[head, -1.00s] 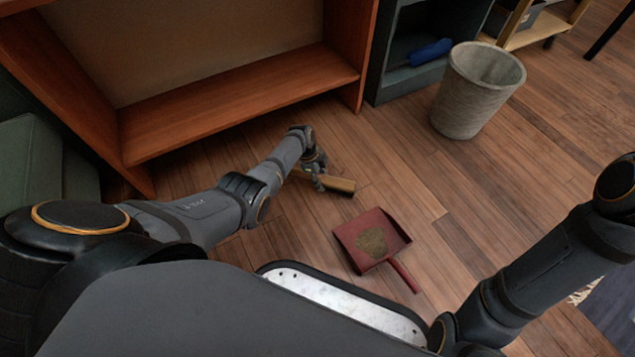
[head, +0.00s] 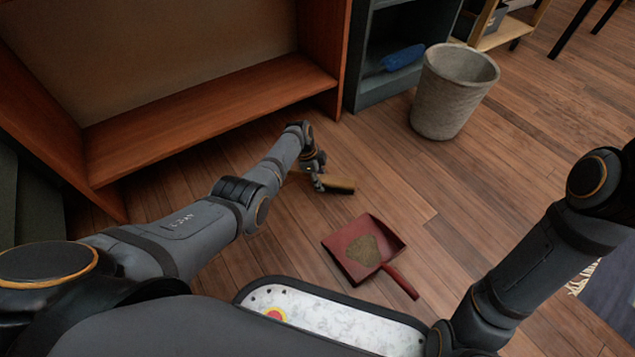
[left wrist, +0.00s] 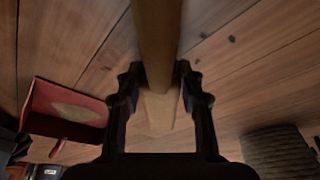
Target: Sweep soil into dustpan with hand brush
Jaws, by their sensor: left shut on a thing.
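The hand brush (head: 339,186) has a tan wooden body and is low over the floor in front of the bookcase. My left gripper (head: 317,182) is shut on it; in the left wrist view the wooden handle (left wrist: 157,40) runs between the fingers (left wrist: 160,100). The bristles are not clearly seen. The red dustpan (head: 343,240) lies on the floor to the right of and nearer than the brush, its handle pointing to the lower right. A patch of brown soil (head: 364,250) lies inside the dustpan. My right arm shows at right, but its gripper is out of view.
A grey bin (head: 447,105) stands on the floor at the upper right. The empty wooden bookcase (head: 215,108) is behind the brush. A dark shelf holds a blue object (head: 403,57). The wooden floor between brush, dustpan and bin is clear.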

